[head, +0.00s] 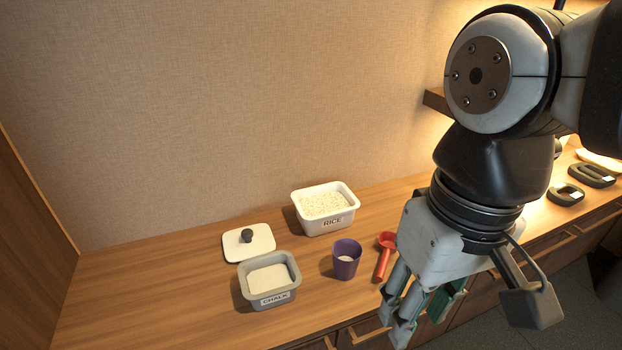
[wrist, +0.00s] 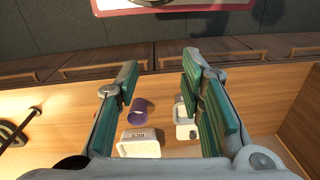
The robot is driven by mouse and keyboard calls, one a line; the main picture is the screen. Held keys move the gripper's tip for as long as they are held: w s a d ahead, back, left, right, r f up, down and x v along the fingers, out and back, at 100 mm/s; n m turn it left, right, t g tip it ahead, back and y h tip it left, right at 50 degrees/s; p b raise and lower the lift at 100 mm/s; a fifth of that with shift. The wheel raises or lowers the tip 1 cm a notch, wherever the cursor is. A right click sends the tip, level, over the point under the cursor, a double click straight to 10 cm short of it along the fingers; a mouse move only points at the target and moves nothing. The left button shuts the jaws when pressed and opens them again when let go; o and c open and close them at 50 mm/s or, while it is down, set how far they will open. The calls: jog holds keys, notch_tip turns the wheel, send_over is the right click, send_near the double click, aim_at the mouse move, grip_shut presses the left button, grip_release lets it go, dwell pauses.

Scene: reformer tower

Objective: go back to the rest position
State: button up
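My gripper (head: 418,312) hangs fingers-down at the right of the head view, near the counter's front edge and right of the red scoop. In the wrist view my gripper (wrist: 158,82) has its green-padded fingers wide apart, with nothing held between them. The wooden counter (head: 150,290) holds a white tub labelled RICE (head: 325,222), full of grains. A grey tub labelled CHALK (head: 268,299) holds pale powder. A purple cup (head: 345,268) with some white content stands between the tubs and the red scoop (head: 383,262), which lies on the counter.
A white lid with a dark knob (head: 247,258) lies behind the chalk tub. Dark devices (head: 567,194) sit at the far right of the counter. A shelf (head: 434,101) juts from the wall behind my arm. A wooden side panel (head: 30,230) bounds the left.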

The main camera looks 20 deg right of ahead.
jog(key=s, duration=0.2)
jog(key=shift+s+f, duration=0.15)
jog(key=shift+s, duration=0.15)
dwell(0.6)
notch_tip(320, 180, up, 31)
jog(key=t+p, duration=0.4)
jog(key=p, duration=2.4)
jog(key=shift+d+f+n+p, duration=0.2)
jog(key=shift+d+n+p, duration=0.1)
jog(key=shift+p, duration=0.1)
